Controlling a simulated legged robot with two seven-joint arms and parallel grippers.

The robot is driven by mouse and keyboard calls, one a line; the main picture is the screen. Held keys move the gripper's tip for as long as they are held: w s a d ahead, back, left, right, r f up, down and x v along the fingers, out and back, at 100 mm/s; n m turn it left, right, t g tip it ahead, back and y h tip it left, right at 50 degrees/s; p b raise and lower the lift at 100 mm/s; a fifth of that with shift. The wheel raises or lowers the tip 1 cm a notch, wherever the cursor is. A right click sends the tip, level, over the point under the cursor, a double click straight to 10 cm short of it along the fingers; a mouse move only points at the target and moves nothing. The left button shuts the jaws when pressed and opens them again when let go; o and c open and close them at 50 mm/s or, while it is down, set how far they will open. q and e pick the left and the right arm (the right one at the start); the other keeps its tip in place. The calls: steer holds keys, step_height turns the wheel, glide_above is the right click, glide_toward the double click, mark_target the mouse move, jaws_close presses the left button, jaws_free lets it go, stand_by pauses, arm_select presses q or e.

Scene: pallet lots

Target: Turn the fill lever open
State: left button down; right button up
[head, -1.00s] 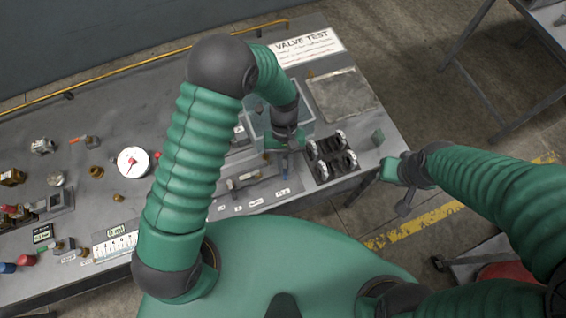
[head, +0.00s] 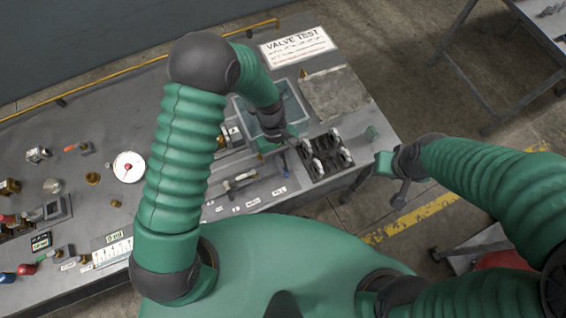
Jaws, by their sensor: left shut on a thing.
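My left gripper (head: 291,141) reaches down over the bench beside the clear-walled tank (head: 297,93). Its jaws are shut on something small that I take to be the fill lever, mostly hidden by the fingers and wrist. The label's text is too small to read. My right gripper (head: 393,178) hangs off the bench's right end, away from the lever; its jaws are not clear.
A black rack (head: 327,157) with pale rings stands close to the right of my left gripper. A VALVE TEST sign (head: 297,44) lies at the back. A round white gauge (head: 129,167) and several fittings are on the left.

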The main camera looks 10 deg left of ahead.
arm_select(q)
steer(key=shift+s+d, duration=0.1)
steer(key=shift+s, duration=0.05)
steer(key=c, duration=1.8)
jaws_free()
steer(key=shift+o, duration=0.3)
steer(key=shift+r, duration=0.15)
steer(key=shift+w+r, duration=0.3)
steer(key=b+v, duration=0.2)
steer(key=v, duration=1.4)
steer(key=shift+s, duration=0.2)
